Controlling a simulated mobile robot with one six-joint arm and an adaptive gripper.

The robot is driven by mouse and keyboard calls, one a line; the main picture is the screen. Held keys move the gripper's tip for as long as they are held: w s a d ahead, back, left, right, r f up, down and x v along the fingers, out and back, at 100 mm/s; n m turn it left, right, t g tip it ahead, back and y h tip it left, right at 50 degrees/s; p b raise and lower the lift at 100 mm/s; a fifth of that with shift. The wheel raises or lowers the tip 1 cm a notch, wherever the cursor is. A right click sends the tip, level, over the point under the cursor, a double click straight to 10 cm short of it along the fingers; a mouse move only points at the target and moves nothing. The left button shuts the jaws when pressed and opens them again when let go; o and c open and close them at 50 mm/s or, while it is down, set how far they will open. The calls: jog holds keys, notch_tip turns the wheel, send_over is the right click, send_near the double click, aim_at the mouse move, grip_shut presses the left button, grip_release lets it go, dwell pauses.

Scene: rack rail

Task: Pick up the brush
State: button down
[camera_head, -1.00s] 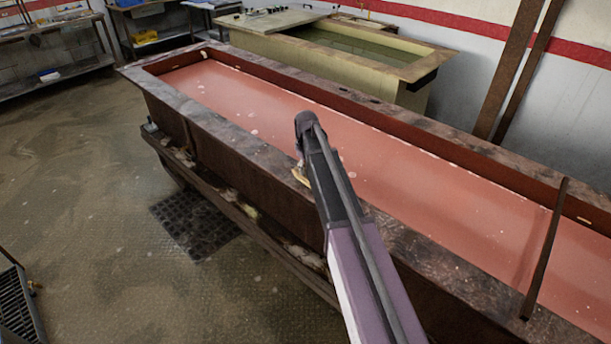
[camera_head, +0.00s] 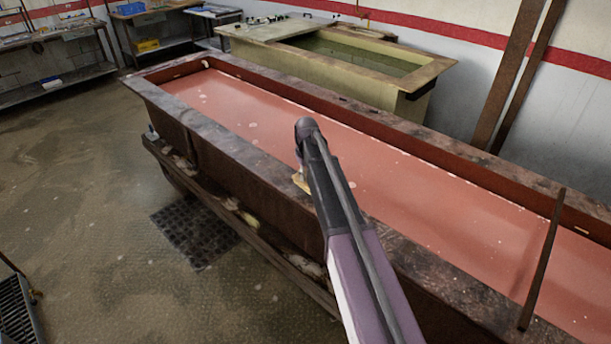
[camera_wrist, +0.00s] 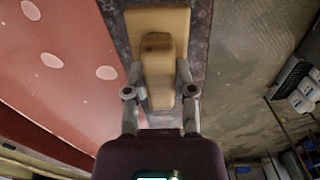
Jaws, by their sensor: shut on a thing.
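The brush (camera_wrist: 157,20) is a pale wooden block with a darker raised grip. In the wrist view it lies along the dark rim of the long tank, between my fingers. My gripper (camera_wrist: 158,76) is shut on the brush's grip, with one finger on each side. In the head view only a small tan part of the brush (camera_head: 300,182) shows at the rim, left of my arm. My arm hides the rest of it and my fingers there. I cannot tell whether the brush touches the rim.
The long tank (camera_head: 250,152) holds flat reddish liquid. A thin dark bar (camera_head: 543,262) crosses its right part. A cream tank (camera_head: 425,78) with greenish liquid stands behind. Beams (camera_head: 508,75) lean on the wall. Open floor (camera_head: 70,190) lies at left, with a dark grate (camera_head: 195,235).

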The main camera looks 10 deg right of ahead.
jog(key=shift+r+p, duration=0.35)
jog(key=shift+r, duration=0.35)
jog(key=s+r+p, duration=0.1)
jog(key=s, duration=1.5)
jog(key=shift+a+r, duration=0.2)
jog(key=shift+a, duration=0.2)
jog(key=c, duration=1.2)
grip_release()
grip_shut()
